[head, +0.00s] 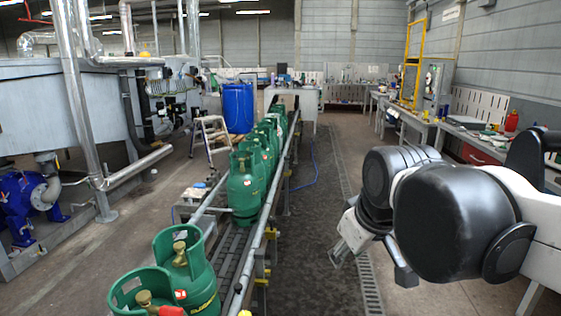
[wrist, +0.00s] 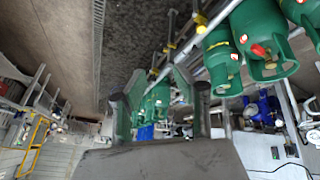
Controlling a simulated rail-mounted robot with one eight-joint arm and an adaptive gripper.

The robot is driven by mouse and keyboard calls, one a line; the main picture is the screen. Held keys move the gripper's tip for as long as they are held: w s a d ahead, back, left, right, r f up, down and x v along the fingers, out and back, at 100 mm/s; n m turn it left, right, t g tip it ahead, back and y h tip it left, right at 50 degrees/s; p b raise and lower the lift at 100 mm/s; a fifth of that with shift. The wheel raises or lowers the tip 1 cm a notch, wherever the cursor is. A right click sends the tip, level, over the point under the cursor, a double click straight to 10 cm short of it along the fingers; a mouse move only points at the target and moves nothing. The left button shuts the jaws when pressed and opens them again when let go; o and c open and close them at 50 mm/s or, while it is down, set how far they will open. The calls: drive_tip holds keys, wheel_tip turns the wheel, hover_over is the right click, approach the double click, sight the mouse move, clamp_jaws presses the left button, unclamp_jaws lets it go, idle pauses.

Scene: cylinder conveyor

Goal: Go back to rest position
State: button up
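My gripper (head: 370,264) hangs at the right of the head view, over the floor to the right of the conveyor. In the wrist view its two fingers stand apart, with nothing between the fingertips (wrist: 158,85). A row of green gas cylinders stands along the conveyor (head: 232,245). The nearest cylinder (head: 190,280) is at the bottom left, and one farther back (head: 243,190) stands upright. My gripper is clear of them. Cylinders also show upside down in the wrist view (wrist: 262,40). One near cylinder (head: 145,298) has a red part at its valve.
Workbenches (head: 435,125) with tools line the right side, partly hidden by my arm. A blue drum (head: 238,107) and a small step ladder (head: 211,137) stand left of the conveyor. A large grey machine (head: 50,105) with pipes fills the left.

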drive_tip(key=s+d+f+m+t+h, duration=0.1)
drive_tip(key=s+d+f+m, duration=0.4)
drive_tip(key=s, duration=0.5)
wheel_tip(320, 180, down, 3)
drive_tip(key=shift+s+d+r+m, duration=0.15)
drive_tip(key=shift+d+m, duration=0.25)
drive_tip(key=shift+d, duration=0.7)
idle(0.9)
